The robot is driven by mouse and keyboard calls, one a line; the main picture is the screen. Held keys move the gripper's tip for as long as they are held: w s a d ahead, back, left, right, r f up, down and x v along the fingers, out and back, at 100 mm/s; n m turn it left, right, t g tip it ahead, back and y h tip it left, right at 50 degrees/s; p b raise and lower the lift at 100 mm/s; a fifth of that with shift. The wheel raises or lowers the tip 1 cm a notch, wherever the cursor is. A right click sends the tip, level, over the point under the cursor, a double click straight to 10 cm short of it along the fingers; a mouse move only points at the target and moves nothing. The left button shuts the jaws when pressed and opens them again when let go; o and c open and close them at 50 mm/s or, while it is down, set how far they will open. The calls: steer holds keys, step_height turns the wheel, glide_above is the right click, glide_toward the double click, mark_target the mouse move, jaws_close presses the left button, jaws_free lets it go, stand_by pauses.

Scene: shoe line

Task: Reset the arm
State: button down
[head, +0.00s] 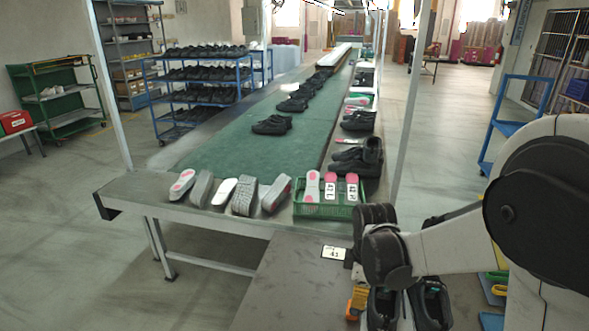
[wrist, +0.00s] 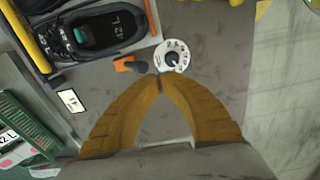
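My gripper shows in the wrist view (wrist: 159,82), its two orange-brown fingers coming together at the tips with nothing seen between them. In the head view the gripper (head: 357,301) hangs low in front of my arm, over the grey side table. My arm reaches in from the right, bent, and hides part of the table. Just past the fingertips in the wrist view lie a white round disc with a dark centre (wrist: 173,57) and an orange-handled tool (wrist: 130,65); whether the fingers touch either I cannot tell.
A dark shoe marked 42 L (wrist: 105,28) lies beside the disc. A label card (head: 334,253) lies on the side table (head: 290,290). A green crate of insoles (head: 328,210) stands at the near end of the conveyor (head: 225,152), with several shoes. A blue rack (head: 195,90) stands behind.

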steer(key=s+r+m+t, duration=0.7)
steer(key=s+r+m, duration=0.6)
steer(key=r, duration=0.2)
steer(key=shift+s+a+m, duration=0.15)
steer(key=shift+s+m, duration=0.2)
steer(key=shift+m, duration=0.05)
steer(key=shift+w+r, duration=0.1)
steer(key=w+f+m+g+p, duration=0.35)
steer(key=w+f+g, duration=0.25)
steer(key=w+f, duration=0.6)
step_height(320, 180, down, 12)
steer(key=b, duration=0.8)
steer(key=shift+w+f+b, duration=0.2)
steer(key=shift+b, duration=0.2)
